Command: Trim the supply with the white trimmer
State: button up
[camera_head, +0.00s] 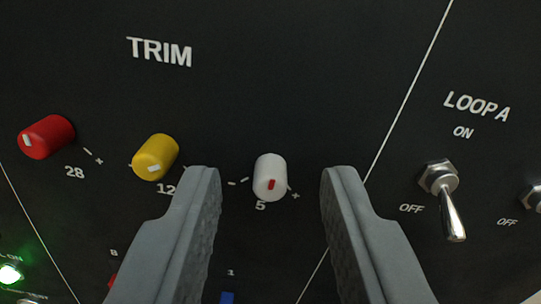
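The white trimmer (270,177) is a small round knob with a red mark on its face, under the TRIM label on the black panel. A "5" is printed below it, with minus and plus signs beside it. My gripper (270,178) is open, its two grey fingers (203,200) to the left and right of the white trimmer. There is a clear gap on both sides in the picture, and neither finger appears to touch it. How far the fingertips are from the panel is hard to tell.
A yellow knob (155,157) sits near the left finger, with a red knob (46,137) farther left. A metal LOOP A toggle switch (446,200) points down at the right. A green light (10,273) glows at lower left. A blue part (227,297) shows between the fingers below.

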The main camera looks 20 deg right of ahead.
jog(key=shift+w, duration=0.25)
jog(key=shift+c, duration=0.4)
grip_shut()
jog(key=shift+n, duration=0.3)
jog(key=n, duration=0.3)
jog(key=shift+n, duration=2)
